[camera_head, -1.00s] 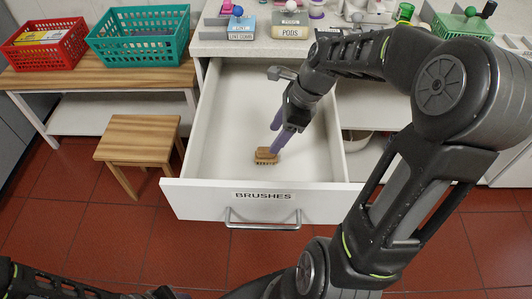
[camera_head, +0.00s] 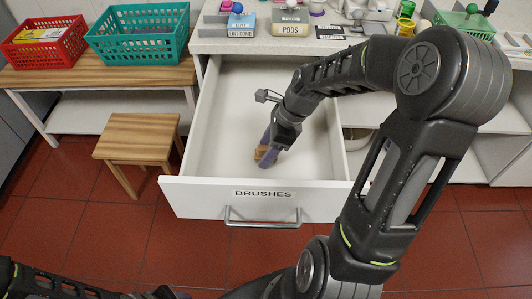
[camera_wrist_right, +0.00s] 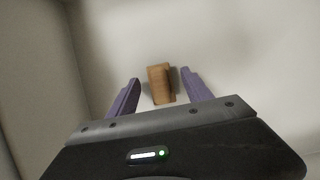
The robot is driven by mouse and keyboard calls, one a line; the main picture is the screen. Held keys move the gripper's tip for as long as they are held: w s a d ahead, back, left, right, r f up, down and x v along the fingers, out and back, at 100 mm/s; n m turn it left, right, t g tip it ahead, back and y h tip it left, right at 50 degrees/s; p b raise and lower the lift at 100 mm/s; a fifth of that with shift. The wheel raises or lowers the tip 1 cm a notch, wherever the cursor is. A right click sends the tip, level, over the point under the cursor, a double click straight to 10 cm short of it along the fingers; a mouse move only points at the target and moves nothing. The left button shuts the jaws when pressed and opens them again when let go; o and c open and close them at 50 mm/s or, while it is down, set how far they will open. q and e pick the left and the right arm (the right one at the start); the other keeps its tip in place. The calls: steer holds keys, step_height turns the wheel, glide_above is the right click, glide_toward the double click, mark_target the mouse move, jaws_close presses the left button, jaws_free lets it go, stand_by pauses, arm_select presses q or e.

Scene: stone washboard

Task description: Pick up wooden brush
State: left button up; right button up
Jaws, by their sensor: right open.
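The wooden brush (camera_head: 259,153) lies on the floor of the open white drawer labelled BRUSHES (camera_head: 264,194), and my right gripper partly hides it in the head view. My right gripper (camera_head: 264,152) reaches down into the drawer with its purple fingers at the brush. In the right wrist view the brush (camera_wrist_right: 161,84) sits between the two spread fingers of the right gripper (camera_wrist_right: 161,92), with a gap on each side and most of it beyond the tips. My left gripper is not clearly seen; only dark arm parts show at the bottom left.
The drawer walls surround my right gripper, with the front panel nearest me. A wooden stool (camera_head: 143,137) stands left of the drawer. Red (camera_head: 46,41) and teal (camera_head: 140,35) baskets rest on a wooden bench. The counter behind holds boxes. The rest of the drawer floor looks empty.

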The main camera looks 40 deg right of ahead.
steer(key=shift+f, duration=0.1)
steer(key=shift+c, duration=0.2)
stand_by(0.4)
jaws_close()
stand_by(0.4)
